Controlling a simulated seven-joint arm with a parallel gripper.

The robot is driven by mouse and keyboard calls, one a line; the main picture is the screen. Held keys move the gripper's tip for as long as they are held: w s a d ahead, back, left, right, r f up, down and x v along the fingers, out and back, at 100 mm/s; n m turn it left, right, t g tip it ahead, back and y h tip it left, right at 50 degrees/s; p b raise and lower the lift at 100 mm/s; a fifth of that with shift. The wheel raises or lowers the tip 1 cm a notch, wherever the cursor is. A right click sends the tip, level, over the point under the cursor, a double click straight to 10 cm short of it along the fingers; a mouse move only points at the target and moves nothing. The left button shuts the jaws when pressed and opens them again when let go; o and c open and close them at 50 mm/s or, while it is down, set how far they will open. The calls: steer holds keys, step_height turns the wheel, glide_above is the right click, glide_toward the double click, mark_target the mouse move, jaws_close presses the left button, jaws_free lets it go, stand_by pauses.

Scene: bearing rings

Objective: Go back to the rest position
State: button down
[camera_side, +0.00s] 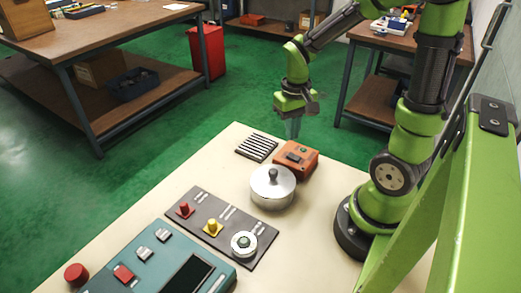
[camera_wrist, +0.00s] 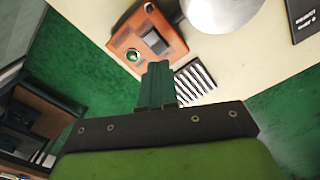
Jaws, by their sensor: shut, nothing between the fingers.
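My gripper (camera_side: 292,128) hangs fingers down above the far edge of the cream table (camera_side: 322,235), near the orange box and the slotted plate. In the wrist view my gripper (camera_wrist: 158,72) shows its two fingers pressed together with nothing between them. The orange box (camera_side: 296,160) has a dark top part and a green button, and it also shows in the wrist view (camera_wrist: 170,42). The black-and-white slotted plate (camera_side: 257,148) lies left of it and shows partly behind the fingers in the wrist view (camera_wrist: 194,80).
A round metal pot with a lid (camera_side: 273,187) stands near the orange box. A dark board (camera_side: 205,213) holds a red peg, a yellow peg and a ring on a peg (camera_side: 244,243). A teal panel (camera_side: 160,262) and a red button (camera_side: 76,274) are at the front left.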

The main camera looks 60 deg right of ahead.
steer(key=shift+r, duration=0.6)
steer(key=shift+a, duration=0.3)
steer(key=s+a+r+n+t+y, duration=0.2)
steer(key=a+r+t, duration=0.5)
steer(key=a+r, duration=0.4)
steer(key=shift+s+a+r, duration=0.25)
steer(key=shift+r, duration=0.6)
